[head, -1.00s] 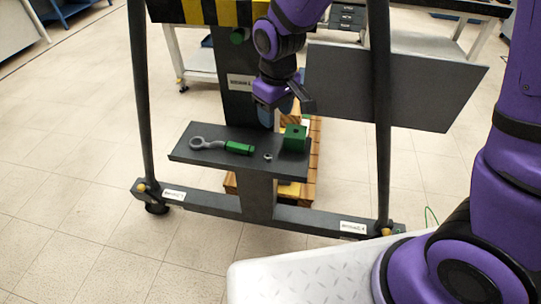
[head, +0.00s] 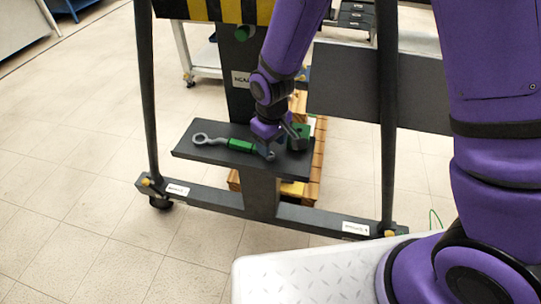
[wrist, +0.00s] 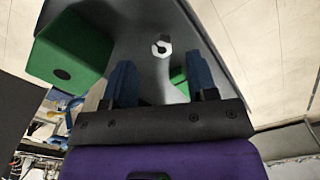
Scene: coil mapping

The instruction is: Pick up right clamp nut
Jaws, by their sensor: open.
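The clamp nut (wrist: 161,46) is a small light-grey ring lying on the dark shelf (wrist: 145,20) in the wrist view. It sits just beyond my gripper (wrist: 158,62), roughly between the lines of the two blue fingers.
A green block (wrist: 70,48) stands left of the fingers in the wrist view; in the head view the block (head: 299,138) is right of my gripper. A wrench-like tool with a green handle (head: 241,145) lies left. Frame posts (head: 386,110) flank the shelf.

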